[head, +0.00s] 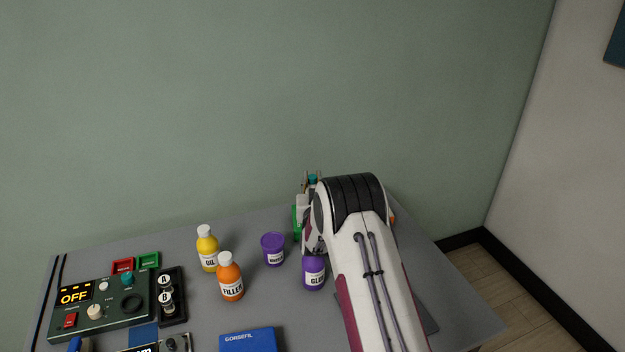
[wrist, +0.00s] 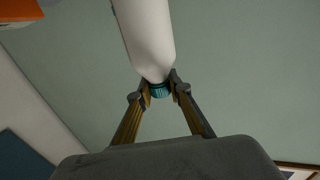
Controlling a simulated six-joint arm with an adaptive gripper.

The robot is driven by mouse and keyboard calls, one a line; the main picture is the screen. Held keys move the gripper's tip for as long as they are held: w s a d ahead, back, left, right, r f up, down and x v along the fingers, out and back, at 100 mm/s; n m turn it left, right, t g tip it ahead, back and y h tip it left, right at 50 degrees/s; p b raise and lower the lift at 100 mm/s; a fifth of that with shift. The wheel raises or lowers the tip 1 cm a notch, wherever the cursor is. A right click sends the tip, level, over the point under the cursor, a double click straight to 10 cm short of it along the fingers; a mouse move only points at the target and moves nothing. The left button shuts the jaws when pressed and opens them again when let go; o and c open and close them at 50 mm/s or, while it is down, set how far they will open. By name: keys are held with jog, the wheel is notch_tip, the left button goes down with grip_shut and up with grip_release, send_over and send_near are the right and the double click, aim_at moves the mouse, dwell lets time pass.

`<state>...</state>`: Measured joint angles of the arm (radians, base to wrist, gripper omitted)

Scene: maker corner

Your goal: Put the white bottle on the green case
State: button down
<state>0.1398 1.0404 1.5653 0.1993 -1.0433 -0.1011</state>
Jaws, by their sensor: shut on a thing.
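The white bottle (wrist: 147,40) with a teal cap (wrist: 160,90) shows in the wrist view. My gripper (wrist: 159,88) is shut on it at the cap end, one finger on each side. The bottle's far end runs out of the top of that view. In the head view my arm hides most of the gripper and the bottle's white body; a bit of teal (head: 312,178) shows at the gripper. A green thing (head: 296,222) shows only as a sliver beside my arm; I cannot tell whether it is the green case.
A purple jar (head: 273,250), a purple glue bottle (head: 314,274), a yellow oil bottle (head: 208,252) and an orange filler bottle (head: 230,280) stand left of my arm. A blue box (head: 248,341) lies in front. A control unit (head: 100,306) fills the table's left. An orange thing (wrist: 20,10) shows in the wrist view.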

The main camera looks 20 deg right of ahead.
dwell(0.4)
jog(key=c, duration=1.8)
grip_release()
jog(key=shift+f, duration=0.1)
jog(key=shift+c, duration=0.2)
jog(key=shift+r, duration=0.2)
jog(key=shift+v, duration=1.25)
notch_tip(320, 180, up, 7)
jog(key=shift+s, duration=0.2)
jog(key=shift+a, duration=0.1)
